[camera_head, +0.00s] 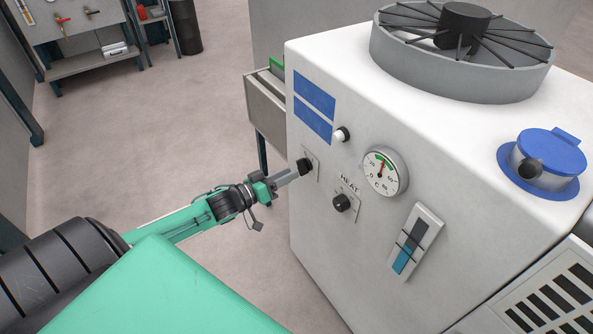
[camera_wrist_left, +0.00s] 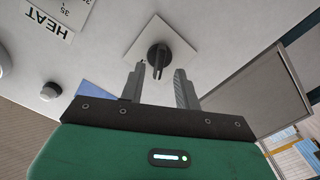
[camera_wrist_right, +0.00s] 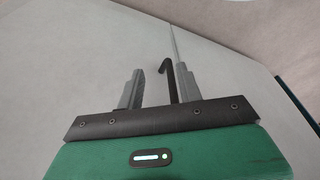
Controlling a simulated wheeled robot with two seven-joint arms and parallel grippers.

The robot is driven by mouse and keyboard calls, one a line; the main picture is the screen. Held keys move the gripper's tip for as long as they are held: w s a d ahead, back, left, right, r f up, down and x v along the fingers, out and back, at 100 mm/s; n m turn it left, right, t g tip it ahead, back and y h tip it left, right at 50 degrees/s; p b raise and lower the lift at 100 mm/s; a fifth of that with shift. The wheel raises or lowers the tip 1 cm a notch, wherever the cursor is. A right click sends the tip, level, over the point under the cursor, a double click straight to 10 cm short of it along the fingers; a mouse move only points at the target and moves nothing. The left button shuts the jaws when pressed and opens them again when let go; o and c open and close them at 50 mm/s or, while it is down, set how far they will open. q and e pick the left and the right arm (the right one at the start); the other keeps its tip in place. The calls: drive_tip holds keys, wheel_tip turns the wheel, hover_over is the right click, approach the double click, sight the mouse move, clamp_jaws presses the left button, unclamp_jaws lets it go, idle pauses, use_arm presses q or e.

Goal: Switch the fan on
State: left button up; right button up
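The fan (camera_head: 392,51) sits in a grey ring on top of the white machine (camera_head: 320,220). A black rotary knob (camera_head: 305,165) on a pale square plate is on the machine's front. My left gripper (camera_head: 297,170) is at this knob. In the left wrist view, my left gripper (camera_wrist_left: 159,72) is open, its fingers on either side of the knob's lower end (camera_wrist_left: 158,54); contact cannot be told. My right gripper (camera_wrist_right: 154,75) is open in its wrist view, with a dark bent piece (camera_wrist_right: 170,82) showing between the fingers. It is not visible in the head view.
A second black knob (camera_head: 341,203) sits below the HEAT label. Near it are a round gauge (camera_head: 384,172), a white button (camera_head: 341,134) and a level indicator (camera_head: 414,243). A blue cap (camera_head: 550,152) is on top. Open floor (camera_head: 180,120) lies left of the machine.

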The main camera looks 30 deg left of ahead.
sight(303, 166)
use_arm(q)
drive_tip(key=shift+x, duration=1.9)
drive_tip(key=shift+c, duration=0.2)
clamp_jaws()
